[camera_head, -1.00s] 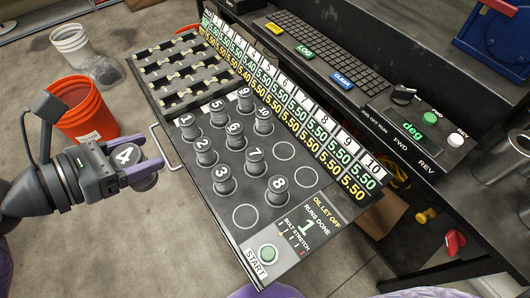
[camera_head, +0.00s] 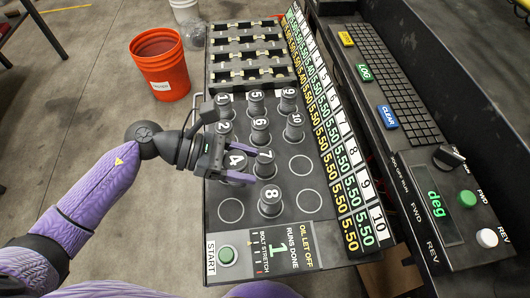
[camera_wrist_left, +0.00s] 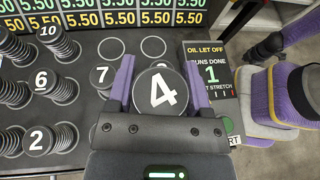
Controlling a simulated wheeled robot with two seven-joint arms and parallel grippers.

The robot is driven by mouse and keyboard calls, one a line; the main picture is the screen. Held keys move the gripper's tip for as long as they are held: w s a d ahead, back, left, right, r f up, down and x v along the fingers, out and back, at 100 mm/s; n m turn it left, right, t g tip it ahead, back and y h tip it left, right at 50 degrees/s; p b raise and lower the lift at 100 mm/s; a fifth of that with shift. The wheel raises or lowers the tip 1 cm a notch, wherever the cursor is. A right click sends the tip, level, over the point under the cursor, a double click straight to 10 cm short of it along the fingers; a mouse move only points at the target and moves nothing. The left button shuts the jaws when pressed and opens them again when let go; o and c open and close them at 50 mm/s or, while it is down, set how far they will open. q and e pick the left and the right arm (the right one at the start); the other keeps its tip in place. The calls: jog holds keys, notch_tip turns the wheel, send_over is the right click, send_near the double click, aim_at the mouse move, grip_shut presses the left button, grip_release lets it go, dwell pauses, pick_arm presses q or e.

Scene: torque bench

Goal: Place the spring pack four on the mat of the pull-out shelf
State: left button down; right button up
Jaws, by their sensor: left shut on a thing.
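Spring pack four (camera_head: 236,160), a dark round pack with a white 4 on top, is between the two purple fingers of my left gripper (camera_head: 246,164). The gripper is shut on it, and the wrist view shows the 4 upright between the fingertips (camera_wrist_left: 160,86). The pack is over the dark mat (camera_head: 278,228) of the pull-out shelf, left of packs 7 (camera_head: 265,168) and 8 (camera_head: 270,203). I cannot tell how high above the mat it is. Empty rings show at the lower left (camera_head: 231,210) and right (camera_head: 308,201).
Several other numbered packs stand on the mat, including pack 6 (camera_head: 260,131) and pack 10 (camera_head: 294,127). A slotted rack (camera_head: 248,55) is at the far end. A START button (camera_head: 227,255) is at the near left. An orange bucket (camera_head: 160,65) stands on the floor.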

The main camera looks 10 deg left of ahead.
pick_arm(q)
notch_tip(320, 180, down, 11)
jog(key=b, duration=0.5)
jog(key=shift+d, duration=0.1)
jog(key=shift+r, duration=0.15)
jog(key=shift+c, duration=2.1)
grip_release()
jog(key=shift+f, duration=0.2)
jog(key=shift+o, duration=0.7)
jog(key=shift+r, duration=0.2)
jog(key=p+v, duration=0.2)
jog(key=v, duration=1)
